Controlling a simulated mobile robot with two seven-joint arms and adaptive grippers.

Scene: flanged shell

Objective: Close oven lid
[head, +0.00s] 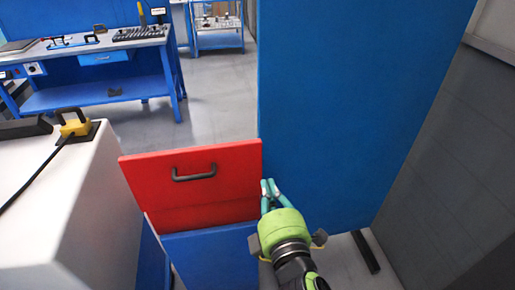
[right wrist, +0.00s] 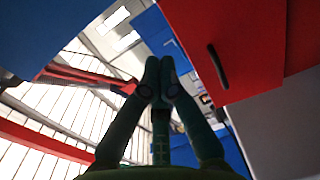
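The red oven lid (head: 215,160) is a flat panel with a dark bar handle (head: 194,173), standing above a blue front panel (head: 215,250) in the head view. Its hinge and the inside of the oven are not visible. My right gripper (head: 270,189) is at the lid's right edge, beside the tall blue panel; I cannot tell if it touches either. Its fingers are together with nothing between them. In the right wrist view the fingertips (right wrist: 160,77) lie left of the red lid (right wrist: 245,45) and its handle (right wrist: 217,66). My left gripper is not in view.
A tall blue panel (head: 345,100) stands right behind my right gripper. A grey wall (head: 455,160) is at the right. A white cabinet (head: 50,200) with a yellow-and-black connector (head: 76,126) stands at the left. A blue workbench (head: 95,70) is at the back, with clear floor before it.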

